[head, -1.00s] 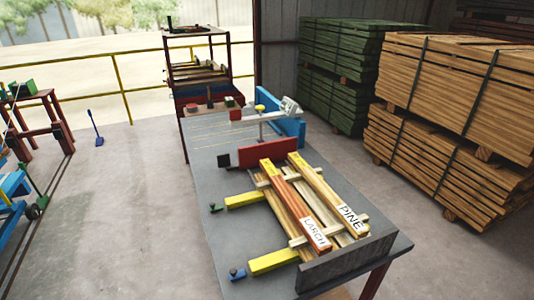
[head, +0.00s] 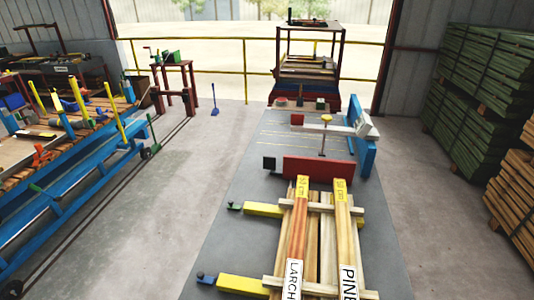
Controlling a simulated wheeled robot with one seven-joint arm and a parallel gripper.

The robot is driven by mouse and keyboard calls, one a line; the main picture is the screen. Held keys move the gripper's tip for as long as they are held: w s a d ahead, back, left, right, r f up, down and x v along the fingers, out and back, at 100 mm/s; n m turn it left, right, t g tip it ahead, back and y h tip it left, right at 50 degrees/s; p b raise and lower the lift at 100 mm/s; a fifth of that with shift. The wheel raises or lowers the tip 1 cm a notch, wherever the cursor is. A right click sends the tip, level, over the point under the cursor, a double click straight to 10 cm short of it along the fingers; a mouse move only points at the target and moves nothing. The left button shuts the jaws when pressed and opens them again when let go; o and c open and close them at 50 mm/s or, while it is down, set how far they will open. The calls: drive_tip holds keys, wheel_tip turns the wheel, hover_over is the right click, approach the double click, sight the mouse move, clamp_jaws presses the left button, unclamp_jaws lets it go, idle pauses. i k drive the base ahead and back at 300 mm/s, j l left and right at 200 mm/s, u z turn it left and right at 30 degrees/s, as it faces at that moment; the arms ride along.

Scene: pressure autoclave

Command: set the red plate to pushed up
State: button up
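The red plate (head: 319,168) stands on edge across the grey table (head: 230,190), just beyond the far ends of the labelled boards. A small dark green block (head: 269,164) is at its left end. I cannot tell from this view whether the plate is raised or lowered. My gripper is not in view.
Boards labelled LARCH (head: 298,235) and PINE (head: 344,235) lie on a wooden rack with yellow-ended bars (head: 240,284). A blue frame (head: 362,150) with a white arm stands behind the plate. A blue conveyor (head: 85,190) is at left. The floor (head: 185,200) between is clear.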

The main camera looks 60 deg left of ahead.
sight(319, 170)
drive_tip(key=k+j+z, duration=0.1)
drive_tip(key=j, duration=3.15)
drive_tip(key=i+j, duration=0.1)
drive_tip(key=j, duration=1.4)
drive_tip(key=i+j, duration=0.15)
drive_tip(key=j, duration=0.6)
drive_tip(key=i, duration=0.2)
